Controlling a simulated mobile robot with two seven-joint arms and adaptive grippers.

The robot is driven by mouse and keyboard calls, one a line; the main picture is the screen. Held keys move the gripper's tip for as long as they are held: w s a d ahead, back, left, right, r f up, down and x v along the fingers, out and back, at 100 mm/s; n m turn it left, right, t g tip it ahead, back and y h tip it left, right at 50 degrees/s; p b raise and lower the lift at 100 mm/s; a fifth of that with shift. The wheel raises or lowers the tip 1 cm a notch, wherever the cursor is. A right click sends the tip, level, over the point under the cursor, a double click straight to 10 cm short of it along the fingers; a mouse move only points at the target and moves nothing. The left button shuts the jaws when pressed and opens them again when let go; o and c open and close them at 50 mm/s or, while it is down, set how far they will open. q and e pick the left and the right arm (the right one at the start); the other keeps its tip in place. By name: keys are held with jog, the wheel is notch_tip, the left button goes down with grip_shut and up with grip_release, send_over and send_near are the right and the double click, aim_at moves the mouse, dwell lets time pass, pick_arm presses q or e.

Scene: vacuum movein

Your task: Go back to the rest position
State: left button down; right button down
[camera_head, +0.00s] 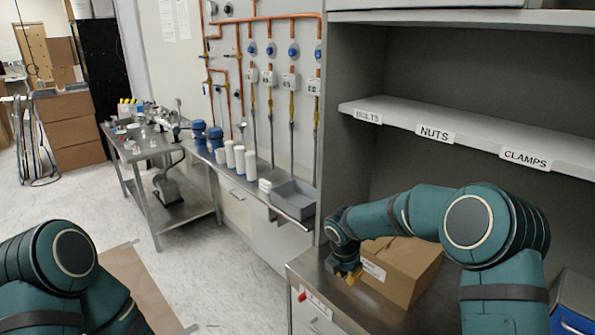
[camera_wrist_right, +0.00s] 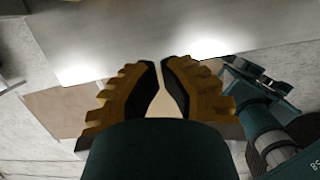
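My right gripper (camera_head: 350,275), with yellow ribbed fingers, hangs at the front left of the grey counter, just left of a brown cardboard box (camera_head: 407,272). The right arm reaches over and partly hides the box. In the right wrist view the gripper (camera_wrist_right: 161,62) shows two fingers with black inner pads. Their tips are close together, with a narrow gap between them and nothing held. My left arm shows at the lower left of the head view; its gripper is out of view.
A shelf (camera_head: 480,133) labelled bolts, nuts and clamps overhangs the counter (camera_head: 330,292). A blue bin (camera_head: 573,312) stands at the lower right. A side bench holds white containers (camera_head: 240,160) and a grey tray (camera_head: 294,198). Floor (camera_head: 215,265) is open at centre left.

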jog(key=s+a+f+m+g+y, duration=0.1)
jog(key=s+a+f+m+y, duration=0.55)
jog(key=s+f+m, duration=0.65)
jog(key=s+a+f+m+t, duration=0.1)
jog(key=s+f+m, duration=0.2)
jog(key=s+m, duration=1)
jog(key=shift+s+a+f, duration=0.15)
jog(key=shift+s+f, duration=0.2)
jog(key=shift+s, duration=0.2)
jog(key=shift+h, duration=0.25)
